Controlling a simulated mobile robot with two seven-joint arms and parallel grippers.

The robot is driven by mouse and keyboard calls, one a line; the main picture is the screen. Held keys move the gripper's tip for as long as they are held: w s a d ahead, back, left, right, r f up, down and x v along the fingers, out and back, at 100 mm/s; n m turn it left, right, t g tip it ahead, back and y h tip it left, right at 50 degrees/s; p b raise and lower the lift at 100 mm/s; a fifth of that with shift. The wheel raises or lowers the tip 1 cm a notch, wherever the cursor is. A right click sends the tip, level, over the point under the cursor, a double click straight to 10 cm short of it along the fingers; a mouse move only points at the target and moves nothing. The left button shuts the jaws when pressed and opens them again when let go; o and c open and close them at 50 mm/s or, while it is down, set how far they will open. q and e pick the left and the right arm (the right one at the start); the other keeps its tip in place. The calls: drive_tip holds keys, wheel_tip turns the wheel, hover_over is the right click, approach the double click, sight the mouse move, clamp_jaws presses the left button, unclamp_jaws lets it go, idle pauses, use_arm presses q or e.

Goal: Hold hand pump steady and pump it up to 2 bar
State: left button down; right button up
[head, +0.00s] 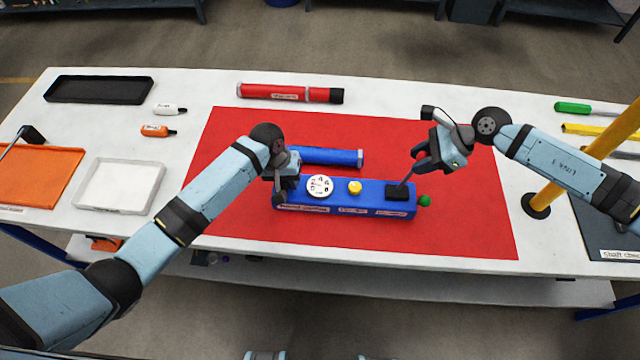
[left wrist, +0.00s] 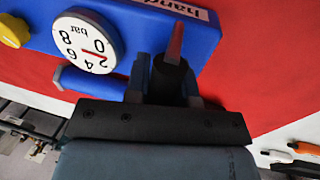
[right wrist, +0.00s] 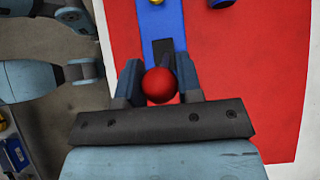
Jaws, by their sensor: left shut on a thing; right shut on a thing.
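The blue hand pump (head: 335,199) lies on the red mat (head: 465,220). It has a white gauge (head: 320,186), a yellow knob (head: 355,187), a black block (head: 397,192) with a lever, and a green ball (head: 424,200) at its right end. My left gripper (head: 284,180) is shut on a dark post (left wrist: 168,78) at the pump's left end. My right gripper (head: 420,160) is shut on the lever's red ball (right wrist: 161,86), above the pump's right part; the lever leans up to the right.
A blue tube (head: 332,157) lies just behind the pump, and a red tube (head: 290,93) at the mat's back edge. A yellow post (head: 577,163) stands to the right. Trays (head: 120,187) and small bottles (head: 158,131) are at the left. The mat's front is clear.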

drive_tip(key=shift+s+d+f, duration=0.1)
drive_tip(key=shift+s+f, duration=0.05)
drive_tip(key=shift+f, duration=0.1)
drive_tip(key=shift+d+f+y, duration=0.2)
drive_tip(key=shift+d+y, duration=0.5)
drive_tip(key=shift+d, duration=0.2)
drive_tip(key=shift+d+f+y, duration=0.1)
drive_tip(key=shift+d+y, duration=0.3)
drive_tip(key=shift+y, duration=0.1)
drive_tip(key=shift+r, duration=0.25)
drive_tip(key=shift+w+a+r+h, duration=0.1)
drive_tip(key=shift+a+r+h, duration=0.1)
drive_tip(key=shift+a+h, duration=0.25)
drive_tip(key=shift+w+a+r+h, duration=0.1)
drive_tip(key=shift+a+r+h, duration=0.05)
drive_tip(key=shift+a+h, duration=0.25)
